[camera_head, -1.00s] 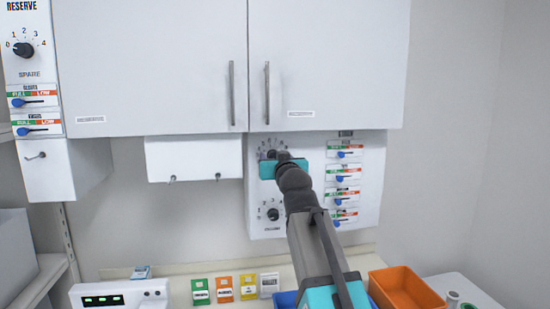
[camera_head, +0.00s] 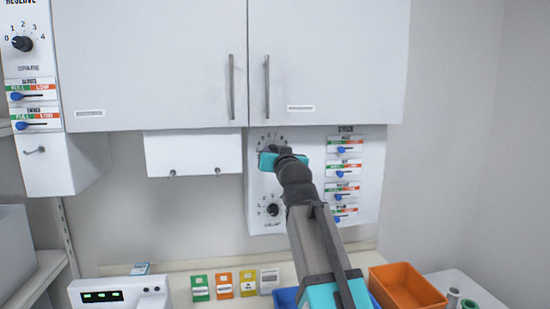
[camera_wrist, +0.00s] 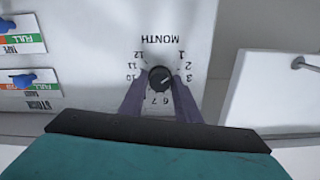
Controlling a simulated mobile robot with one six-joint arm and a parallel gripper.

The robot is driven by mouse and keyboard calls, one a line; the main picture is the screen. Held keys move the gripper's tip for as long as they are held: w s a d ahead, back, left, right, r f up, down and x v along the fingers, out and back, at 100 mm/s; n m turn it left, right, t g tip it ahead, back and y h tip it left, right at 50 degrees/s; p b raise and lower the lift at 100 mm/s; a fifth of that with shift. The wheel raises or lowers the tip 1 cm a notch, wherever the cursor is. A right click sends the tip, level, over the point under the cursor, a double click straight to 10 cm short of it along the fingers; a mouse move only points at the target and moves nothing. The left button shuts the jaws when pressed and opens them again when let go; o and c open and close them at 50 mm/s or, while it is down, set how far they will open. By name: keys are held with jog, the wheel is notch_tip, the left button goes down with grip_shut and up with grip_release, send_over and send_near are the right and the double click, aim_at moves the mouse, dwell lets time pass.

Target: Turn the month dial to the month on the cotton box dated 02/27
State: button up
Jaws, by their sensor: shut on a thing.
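The month dial (camera_wrist: 160,78) is a black knob on a white panel. In the wrist view its printing is upside down, with MONTH above and numbers around it. Its pale pointer mark aims right and slightly up, around 2 or 3; the exact number is unclear. My gripper (camera_wrist: 160,98) is shut on the knob, one finger on each side. In the head view my teal gripper (camera_head: 283,161) covers most of the dial. Small green (camera_head: 200,287), orange (camera_head: 224,284), yellow (camera_head: 248,283) and white (camera_head: 269,281) boxes stand on the counter. Their labels are unreadable, so I cannot tell which is cotton.
A second knob (camera_head: 272,210) sits below the month dial, with several blue sliders (camera_head: 341,173) to its right. Cabinets (camera_head: 330,65) hang directly above. An orange bin (camera_head: 405,288) and a white device (camera_head: 120,294) with green displays stand on the counter.

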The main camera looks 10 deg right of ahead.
jog(key=shift+m+b, duration=1)
jog(key=shift+m, duration=0.7)
jog(key=o, duration=1)
jog(key=shift+s, duration=0.1)
jog(key=shift+s+b, duration=1.7)
jog(key=shift+s, duration=5.1)
